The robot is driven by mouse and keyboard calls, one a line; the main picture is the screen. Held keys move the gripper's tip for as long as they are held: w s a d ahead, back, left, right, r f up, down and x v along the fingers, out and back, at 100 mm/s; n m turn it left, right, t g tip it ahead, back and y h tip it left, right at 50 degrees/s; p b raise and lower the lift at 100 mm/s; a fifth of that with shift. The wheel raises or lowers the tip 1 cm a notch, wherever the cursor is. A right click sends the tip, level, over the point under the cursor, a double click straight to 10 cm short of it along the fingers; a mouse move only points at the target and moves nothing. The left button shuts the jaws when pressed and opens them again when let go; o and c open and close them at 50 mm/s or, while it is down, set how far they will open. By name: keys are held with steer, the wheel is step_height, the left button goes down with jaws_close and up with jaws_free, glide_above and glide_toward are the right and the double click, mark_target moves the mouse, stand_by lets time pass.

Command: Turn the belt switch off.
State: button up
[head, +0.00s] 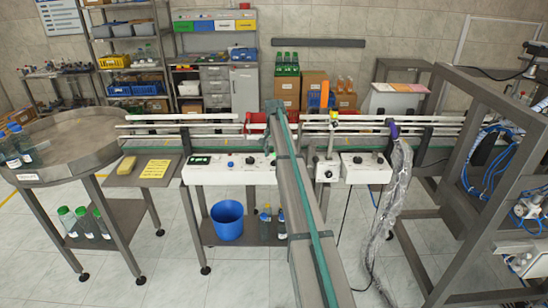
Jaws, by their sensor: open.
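A long white control panel (232,172) is fixed along the front of the conveyor, left of centre. Right of the grey beam, a small white box (327,172) and a wider white box (366,174) with dark knobs hang on the same front edge. Labels are too small to read, so I cannot tell which control is the belt switch or its position. My gripper is not in view.
A grey beam with a teal strip (312,232) runs from the foreground to the conveyor. A clear plastic-wrapped hose (392,215) hangs at right, beside a metal frame (452,215). A round table (65,146) stands left. A blue bucket (227,219) sits below the panel.

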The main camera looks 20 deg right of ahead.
mark_target(274, 162)
steer(key=shift+f+p, duration=0.3)
steer(key=shift+f, duration=1.05)
steer(key=shift+c, duration=0.2)
steer(key=c, duration=1.1)
